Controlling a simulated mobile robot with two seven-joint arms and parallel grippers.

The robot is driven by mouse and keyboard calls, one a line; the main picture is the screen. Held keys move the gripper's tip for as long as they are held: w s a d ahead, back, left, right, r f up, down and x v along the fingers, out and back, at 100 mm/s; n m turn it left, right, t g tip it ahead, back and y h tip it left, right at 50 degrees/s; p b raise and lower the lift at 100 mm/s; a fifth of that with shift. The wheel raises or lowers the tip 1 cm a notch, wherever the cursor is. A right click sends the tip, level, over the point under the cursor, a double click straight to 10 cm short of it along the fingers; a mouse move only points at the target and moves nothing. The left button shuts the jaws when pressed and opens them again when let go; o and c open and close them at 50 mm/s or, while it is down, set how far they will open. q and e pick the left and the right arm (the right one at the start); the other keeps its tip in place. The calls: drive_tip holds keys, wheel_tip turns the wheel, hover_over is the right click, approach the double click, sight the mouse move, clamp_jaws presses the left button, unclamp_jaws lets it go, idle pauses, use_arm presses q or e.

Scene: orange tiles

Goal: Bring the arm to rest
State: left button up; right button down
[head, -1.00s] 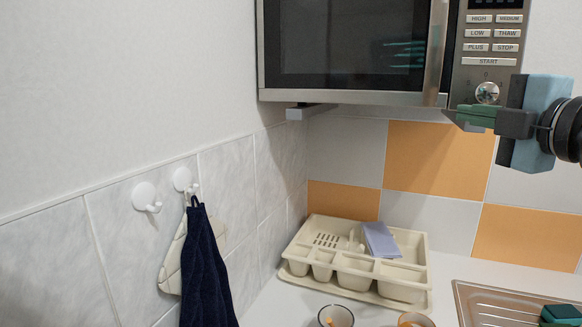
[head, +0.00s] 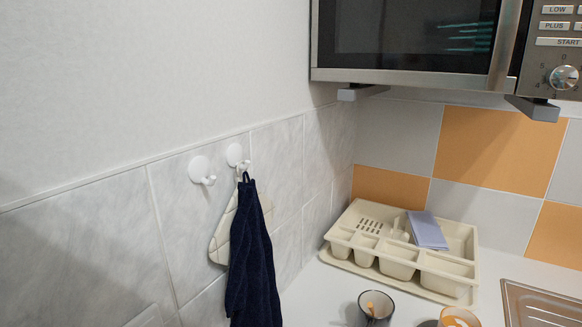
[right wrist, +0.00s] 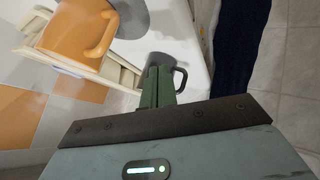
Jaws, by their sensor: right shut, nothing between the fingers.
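My right gripper (right wrist: 158,88) shows in the right wrist view, its green fingers together with nothing between them. It is out of the head view. Past its fingertips in the wrist view is a dark mug (right wrist: 175,70), apart from the fingers as far as I can tell. An orange mug (right wrist: 80,32) is at the upper left of that view. My left gripper is not in view.
A microwave (head: 415,75) hangs at the upper right. A cream dish tray (head: 448,282) stands on the counter, a cloth in it. A dark towel (head: 252,255) hangs from a wall hook (head: 238,155). A dark mug (head: 376,306) and an orange mug (head: 460,317) stand in front. A metal sink edge (head: 540,305) is at the right.

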drive_tip(key=s+a+f+m+g+h, duration=0.1)
drive_tip(key=s+f+m+g, duration=0.15)
drive_tip(key=s+f, duration=0.45)
drive_tip(key=s+f+m+g, duration=0.2)
drive_tip(key=s+f+m, duration=0.15)
drive_tip(key=s, duration=0.65)
drive_tip(key=s+a+f+m+g+h, duration=0.1)
drive_tip(key=s+f+m+g, duration=0.15)
drive_tip(key=s+f, duration=0.45)
drive_tip(key=w+a+f+t+y, duration=0.2)
drive_tip(key=w+f+t, duration=0.3)
drive_tip(key=f+t, duration=0.2)
drive_tip(key=shift+w+f+n+t, duration=0.3)
drive_tip(key=shift+f+n, duration=0.15)
drive_tip(key=shift+f, duration=0.55)
